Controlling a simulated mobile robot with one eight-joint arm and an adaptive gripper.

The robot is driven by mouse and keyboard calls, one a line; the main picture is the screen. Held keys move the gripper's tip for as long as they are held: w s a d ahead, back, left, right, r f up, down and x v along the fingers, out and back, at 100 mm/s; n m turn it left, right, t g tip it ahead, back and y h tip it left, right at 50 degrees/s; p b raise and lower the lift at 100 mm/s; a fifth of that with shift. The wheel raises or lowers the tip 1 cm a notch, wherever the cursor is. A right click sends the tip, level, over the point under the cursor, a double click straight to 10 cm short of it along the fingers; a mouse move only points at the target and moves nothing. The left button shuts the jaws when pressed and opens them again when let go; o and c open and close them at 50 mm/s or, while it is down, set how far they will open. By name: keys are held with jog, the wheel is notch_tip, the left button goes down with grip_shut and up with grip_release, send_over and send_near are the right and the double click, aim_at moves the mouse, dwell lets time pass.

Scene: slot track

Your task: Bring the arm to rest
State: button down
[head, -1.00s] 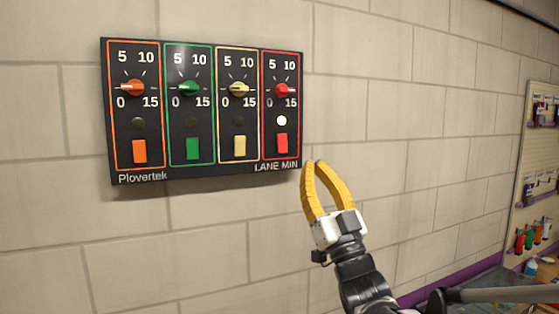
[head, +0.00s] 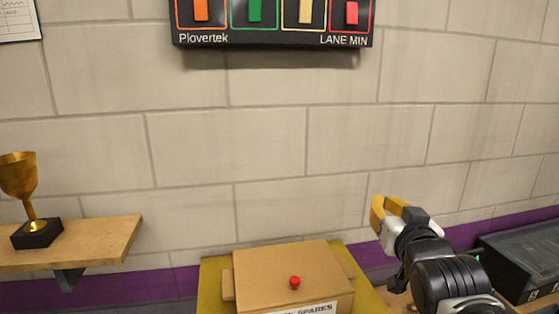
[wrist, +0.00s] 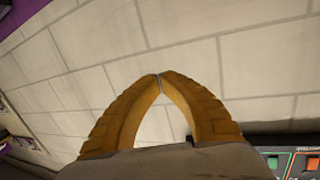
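My gripper (head: 388,208) shows at the lower right of the head view, in front of the block wall, with its yellow fingers seen partly end-on. In the wrist view my gripper (wrist: 159,76) has its two yellow fingertips meeting, with nothing between them. It is apart from the wall and from the control panel (head: 275,38). The black Plovertek panel is cut off at the top of the head view, so its dials are out of sight there. A corner of the panel (wrist: 275,140) shows at the lower right of the wrist view.
A wooden shelf (head: 100,240) holds a gold trophy (head: 20,185) at the left. A dark case (head: 520,258) stands at the right. The wall between is bare.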

jog(key=s+a+f+g+b, duration=0.1)
jog(key=s+f+g+b, duration=0.2)
jog(key=s+f, duration=0.3)
jog(key=s+a+f+n+g+b, duration=0.1)
jog(key=s+f+g+b, duration=0.2)
jog(key=f, duration=1.3)
jog(key=s+a+f+g+y+b, duration=0.1)
jog(key=s+f+g+b, duration=0.2)
jog(key=s+f+b, duration=0.3)
jog(key=s+f, duration=0.3)
jog(key=f, duration=0.2)
jog(key=shift+s+a+f+n+g, duration=0.15)
jog(key=shift+s+n+g, duration=0.05)
jog(key=shift+n+g, duration=0.1)
